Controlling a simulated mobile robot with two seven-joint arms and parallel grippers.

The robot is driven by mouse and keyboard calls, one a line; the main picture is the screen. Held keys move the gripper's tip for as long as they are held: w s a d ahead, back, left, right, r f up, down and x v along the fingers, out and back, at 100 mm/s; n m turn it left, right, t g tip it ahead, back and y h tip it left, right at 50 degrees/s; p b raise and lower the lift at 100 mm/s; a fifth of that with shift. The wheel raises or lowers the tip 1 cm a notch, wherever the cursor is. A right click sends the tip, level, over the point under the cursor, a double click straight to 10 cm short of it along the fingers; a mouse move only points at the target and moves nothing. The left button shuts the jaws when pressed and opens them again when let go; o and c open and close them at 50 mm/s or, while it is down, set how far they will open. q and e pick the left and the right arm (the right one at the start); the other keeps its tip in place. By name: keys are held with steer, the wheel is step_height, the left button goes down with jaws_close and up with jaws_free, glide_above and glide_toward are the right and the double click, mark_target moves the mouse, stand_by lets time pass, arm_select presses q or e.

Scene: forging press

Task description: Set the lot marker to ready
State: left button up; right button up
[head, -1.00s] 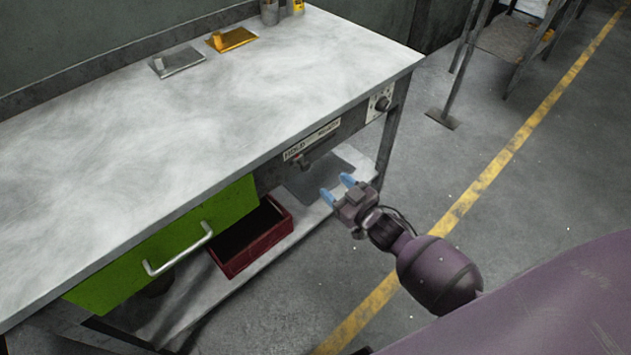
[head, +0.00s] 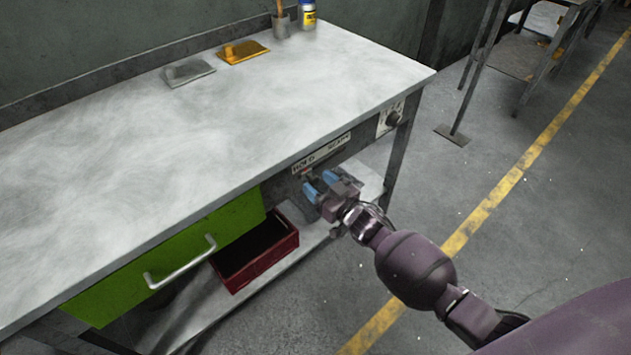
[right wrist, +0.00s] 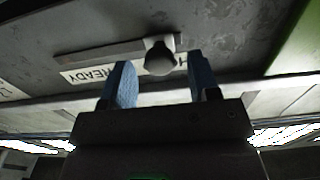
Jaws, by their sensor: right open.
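The lot marker is a slider on the bench's front rail, with a dark knob (right wrist: 160,58) on a straight bar (right wrist: 100,52). A white label strip (head: 321,153) above it in the head view reads HOLD at the left and READY at the right. The knob is at the HOLD end; in the right wrist view the READY label (right wrist: 90,75) lies to its left. My right gripper (head: 318,184) is open at the rail, its blue fingers largely covering the knob in the head view. In the right wrist view the knob appears between the fingertips; contact cannot be told. My left gripper is not in view.
A green drawer front (head: 165,262) with a bar handle and a red bin (head: 262,275) on the lower shelf are left of my gripper. The bench top (head: 190,135) is mostly clear.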

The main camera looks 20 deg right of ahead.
steer(key=shift+w+a, duration=0.2)
steer(key=shift+w, duration=0.4)
steer(key=shift+c, duration=0.3)
jaws_close()
